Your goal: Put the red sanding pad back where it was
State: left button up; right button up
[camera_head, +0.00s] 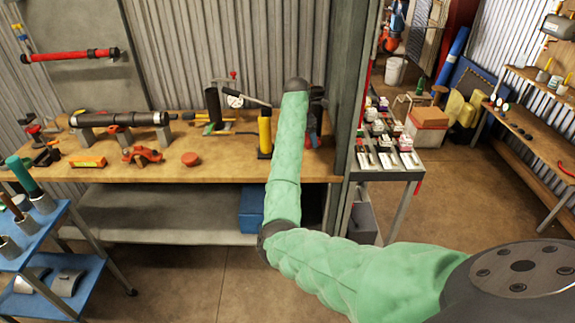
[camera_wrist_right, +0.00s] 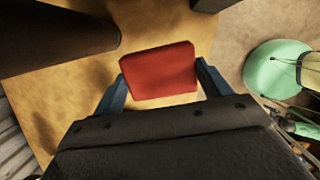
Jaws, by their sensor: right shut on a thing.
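The red sanding pad (camera_wrist_right: 158,70) is a flat red block between the two blue fingers of my right gripper (camera_wrist_right: 161,80) in the right wrist view. The gripper is shut on it, with a finger at each side. The tan bench top (camera_wrist_right: 80,95) lies beneath; I cannot tell whether the pad touches it. In the head view my right gripper (camera_head: 313,128) is mostly hidden behind my green arm, at the right end of the wooden workbench (camera_head: 225,165). My left gripper is not in view.
A dark cylinder (camera_wrist_right: 60,35) is close by in the right wrist view. On the bench stand a yellow cylinder (camera_head: 265,134), a dark shaft on supports (camera_head: 120,119) and a round red piece (camera_head: 191,159). A post (camera_head: 345,90) rises beside the bench's right end. The front middle is clear.

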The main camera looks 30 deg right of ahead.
jog(key=shift+y, duration=0.7)
jog(key=w+a+f, duration=0.1)
jog(key=a, duration=0.1)
jog(key=a+f+p, duration=0.1)
jog(key=a, duration=0.1)
jog(key=w+a+f+p, duration=0.1)
jog(key=a+f, duration=0.1)
jog(key=shift+w+a+f, duration=0.1)
jog(key=shift+w+a, duration=0.1)
jog(key=shift+w, duration=0.15)
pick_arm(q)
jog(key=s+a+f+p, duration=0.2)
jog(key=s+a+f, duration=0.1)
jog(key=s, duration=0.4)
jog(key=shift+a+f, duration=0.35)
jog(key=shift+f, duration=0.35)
pick_arm(e)
jog(key=shift+f, duration=2.6)
jog(key=o, duration=0.9)
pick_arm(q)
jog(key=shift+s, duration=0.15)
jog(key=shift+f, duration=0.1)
